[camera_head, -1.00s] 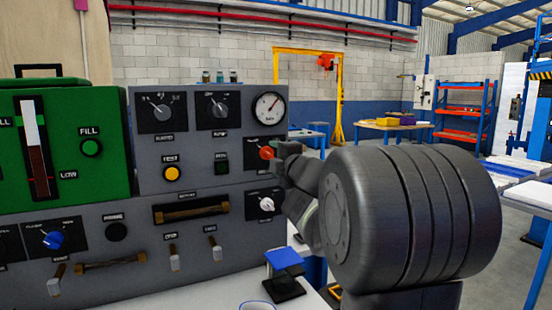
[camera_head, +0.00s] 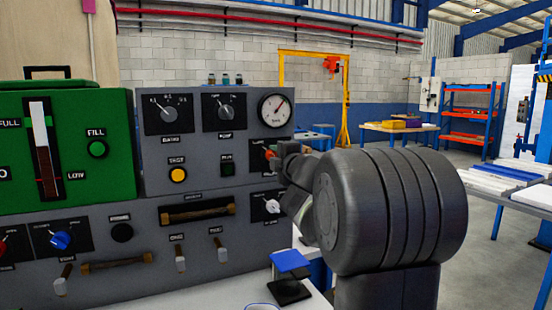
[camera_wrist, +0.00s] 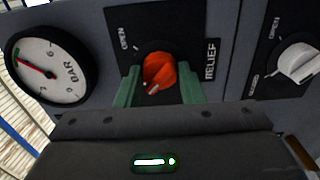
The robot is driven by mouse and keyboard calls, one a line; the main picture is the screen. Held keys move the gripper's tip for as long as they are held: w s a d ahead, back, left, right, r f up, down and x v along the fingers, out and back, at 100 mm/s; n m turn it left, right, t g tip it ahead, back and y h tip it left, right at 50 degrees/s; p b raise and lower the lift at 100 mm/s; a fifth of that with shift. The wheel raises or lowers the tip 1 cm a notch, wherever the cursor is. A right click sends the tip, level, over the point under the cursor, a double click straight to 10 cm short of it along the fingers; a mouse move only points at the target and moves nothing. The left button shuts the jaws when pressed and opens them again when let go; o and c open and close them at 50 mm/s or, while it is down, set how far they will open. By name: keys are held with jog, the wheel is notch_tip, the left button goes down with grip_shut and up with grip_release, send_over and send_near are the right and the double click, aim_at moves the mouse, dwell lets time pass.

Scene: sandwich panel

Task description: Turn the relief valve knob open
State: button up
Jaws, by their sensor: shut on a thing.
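The relief valve knob (camera_wrist: 160,72) is orange-red and sits on a black plate marked OPEN and RELIEF (camera_wrist: 210,60) in the wrist view. A white pointer mark shows on its lower edge. My gripper (camera_wrist: 160,92) is at the knob, with one green finger on each side of it, shut on it. In the head view only a sliver of the knob (camera_head: 271,154) shows; my gripper (camera_head: 280,155) and wrist hide most of it and its label.
A pressure gauge (camera_head: 273,110) is above the knob, and a white knob (camera_head: 272,206) is below it. The grey panel (camera_head: 210,145) holds other dials, buttons and switches. A green unit (camera_head: 75,120) is at left. A small blue-topped stand (camera_head: 290,262) is on the bench.

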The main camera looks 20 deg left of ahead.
jog(key=shift+m+p, duration=6.45)
jog(key=shift+m, duration=2.45)
jog(key=shift+f, duration=0.1)
jog(key=o, duration=1)
jog(key=shift+d, duration=0.1)
